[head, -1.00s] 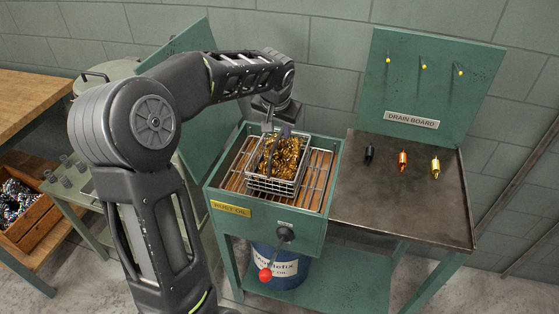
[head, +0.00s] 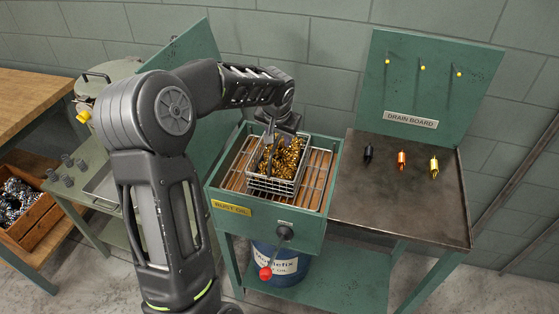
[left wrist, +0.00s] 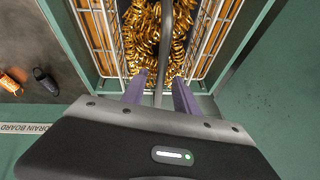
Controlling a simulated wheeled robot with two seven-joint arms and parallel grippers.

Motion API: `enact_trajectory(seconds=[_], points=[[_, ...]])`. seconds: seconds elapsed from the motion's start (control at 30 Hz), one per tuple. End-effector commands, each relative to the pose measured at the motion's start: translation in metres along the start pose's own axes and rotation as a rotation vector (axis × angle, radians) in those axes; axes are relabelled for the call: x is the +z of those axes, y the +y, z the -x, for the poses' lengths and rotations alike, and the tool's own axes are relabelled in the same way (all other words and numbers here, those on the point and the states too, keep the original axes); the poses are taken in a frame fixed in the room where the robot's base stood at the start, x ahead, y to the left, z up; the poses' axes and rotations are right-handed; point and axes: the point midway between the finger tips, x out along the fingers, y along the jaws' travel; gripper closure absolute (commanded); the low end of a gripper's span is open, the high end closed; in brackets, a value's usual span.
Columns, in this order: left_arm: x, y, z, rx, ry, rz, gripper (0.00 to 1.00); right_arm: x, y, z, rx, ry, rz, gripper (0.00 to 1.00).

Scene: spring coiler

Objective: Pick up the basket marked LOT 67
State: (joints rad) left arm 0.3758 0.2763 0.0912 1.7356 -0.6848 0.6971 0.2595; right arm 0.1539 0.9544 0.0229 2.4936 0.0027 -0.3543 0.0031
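A wire basket (head: 272,185) full of gold-coloured coiled springs stands on the rack inside the green tank labelled RUST OIL (head: 232,209). No LOT 67 mark is readable on it. The basket's grey handle (left wrist: 166,40) rises over the springs in the left wrist view. My left gripper (head: 270,140) is above the basket, pointing down. In the left wrist view its two purple fingers (left wrist: 160,92) are apart, with the handle bar between them and a gap showing. The fingertips are partly hidden in the head view. My right gripper is not in view.
A tank lever with a red knob (head: 265,273) sticks out in front. The drain board table (head: 400,215) at right carries black, orange and yellow pieces, with a green upright panel (head: 425,90) behind. A blue drum (head: 280,268) stands below. A wooden crate (head: 32,222) is at left.

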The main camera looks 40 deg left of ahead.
Motion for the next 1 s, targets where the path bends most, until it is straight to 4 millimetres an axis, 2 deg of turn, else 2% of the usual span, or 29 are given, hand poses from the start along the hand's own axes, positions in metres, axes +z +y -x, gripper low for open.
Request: enact_trajectory(seconds=[1.0], points=[[0.0019, 0.0006, -0.0044, 0.000, 0.000, 0.000, 0.64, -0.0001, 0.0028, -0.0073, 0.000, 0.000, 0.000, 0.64]])
